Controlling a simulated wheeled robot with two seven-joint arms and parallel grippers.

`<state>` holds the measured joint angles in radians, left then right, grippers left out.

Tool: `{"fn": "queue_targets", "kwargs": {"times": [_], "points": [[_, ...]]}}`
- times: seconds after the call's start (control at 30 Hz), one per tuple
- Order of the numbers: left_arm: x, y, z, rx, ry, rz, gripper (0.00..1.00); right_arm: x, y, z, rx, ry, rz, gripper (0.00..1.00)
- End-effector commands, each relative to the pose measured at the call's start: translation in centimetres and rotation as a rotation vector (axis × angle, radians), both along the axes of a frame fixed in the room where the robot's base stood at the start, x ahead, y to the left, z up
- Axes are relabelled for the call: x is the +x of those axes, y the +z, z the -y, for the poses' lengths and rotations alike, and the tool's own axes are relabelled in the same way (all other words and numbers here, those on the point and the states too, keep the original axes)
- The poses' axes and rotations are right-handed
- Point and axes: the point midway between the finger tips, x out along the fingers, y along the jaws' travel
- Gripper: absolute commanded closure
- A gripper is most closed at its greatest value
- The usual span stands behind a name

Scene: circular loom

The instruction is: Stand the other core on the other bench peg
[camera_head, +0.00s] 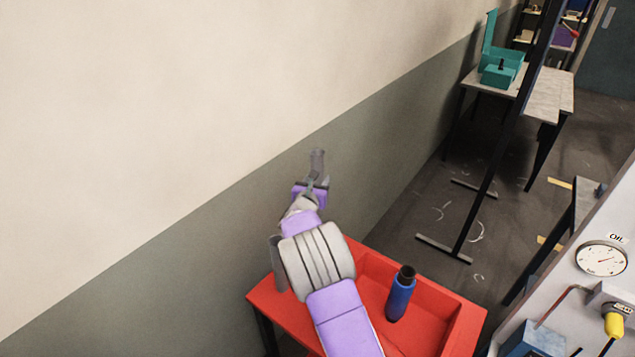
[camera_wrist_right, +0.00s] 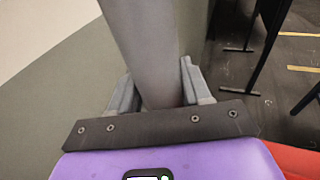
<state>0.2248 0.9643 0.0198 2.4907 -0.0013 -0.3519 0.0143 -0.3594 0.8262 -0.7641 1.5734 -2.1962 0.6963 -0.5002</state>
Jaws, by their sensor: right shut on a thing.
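My right gripper (camera_head: 317,186) is shut on a grey, tube-like core (camera_head: 318,161) and holds it up in front of the wall. In the right wrist view, the grey core (camera_wrist_right: 148,45) stands between the two fingers (camera_wrist_right: 158,92) and runs out of the top of the picture. Its lower end is hidden by the gripper. Far back, a bench (camera_head: 545,97) carries a teal open box with a small dark upright piece at it; I cannot tell whether that is a peg. I see no second core for certain. My left gripper is not in view.
A red tray-topped table (camera_head: 452,312) stands below my right arm, with a blue, black-topped bottle (camera_head: 400,294) upright in it. The teal box (camera_head: 500,70) is far back. A dark slanted post (camera_head: 505,150) stands on the floor. A gauge panel (camera_head: 602,258) is at the right.

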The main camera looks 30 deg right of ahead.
Motion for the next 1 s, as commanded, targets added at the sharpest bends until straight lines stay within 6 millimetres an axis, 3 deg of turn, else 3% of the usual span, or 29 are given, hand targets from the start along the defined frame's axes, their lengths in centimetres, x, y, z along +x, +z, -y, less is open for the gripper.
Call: {"fn": "queue_targets", "kwargs": {"times": [0.37,1.0], "points": [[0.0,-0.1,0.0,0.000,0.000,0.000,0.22,0.0,0.0,0.0,0.000,0.000,0.000,0.89],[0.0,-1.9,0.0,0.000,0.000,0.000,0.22,0.0,-1.9,0.0,0.000,0.000,0.000,0.89]]}}
